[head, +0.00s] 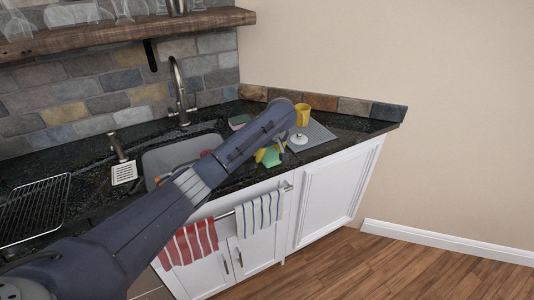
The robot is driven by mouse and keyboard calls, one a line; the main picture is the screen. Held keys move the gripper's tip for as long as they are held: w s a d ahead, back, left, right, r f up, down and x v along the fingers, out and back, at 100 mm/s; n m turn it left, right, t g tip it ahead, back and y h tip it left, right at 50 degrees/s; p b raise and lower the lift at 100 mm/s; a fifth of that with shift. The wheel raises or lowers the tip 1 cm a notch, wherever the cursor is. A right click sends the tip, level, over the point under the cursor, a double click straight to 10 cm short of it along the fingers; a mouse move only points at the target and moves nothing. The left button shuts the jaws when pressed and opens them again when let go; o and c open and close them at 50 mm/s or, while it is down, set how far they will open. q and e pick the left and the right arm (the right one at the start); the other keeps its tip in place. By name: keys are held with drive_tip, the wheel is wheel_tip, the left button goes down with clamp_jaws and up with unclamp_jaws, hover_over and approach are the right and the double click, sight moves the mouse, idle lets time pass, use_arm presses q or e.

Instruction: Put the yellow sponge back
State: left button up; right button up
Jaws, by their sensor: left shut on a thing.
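The yellow sponge (259,156), with a green part beside the yellow, shows small just below the end of my left arm, near the counter's front edge. My left gripper (280,146) is shut on it. My own arm hides part of the gripper and the counter behind it. Whether the sponge touches the counter is hard to tell. My right gripper is not in view.
A yellow mug (302,115) and a small white item (299,139) are on a grey mat (320,134). A green-and-reddish block (239,120) lies behind my arm. Striped towels (259,212) hang in front.

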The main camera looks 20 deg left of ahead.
sight(273, 157)
use_arm(q)
drive_tip(key=o, duration=1.2)
drive_tip(key=v, duration=1.1)
drive_tip(key=shift+w+a, duration=0.1)
drive_tip(key=shift+s+d+r, duration=0.2)
drive_tip(key=shift+s+r, duration=0.05)
drive_tip(key=shift+r, duration=0.2)
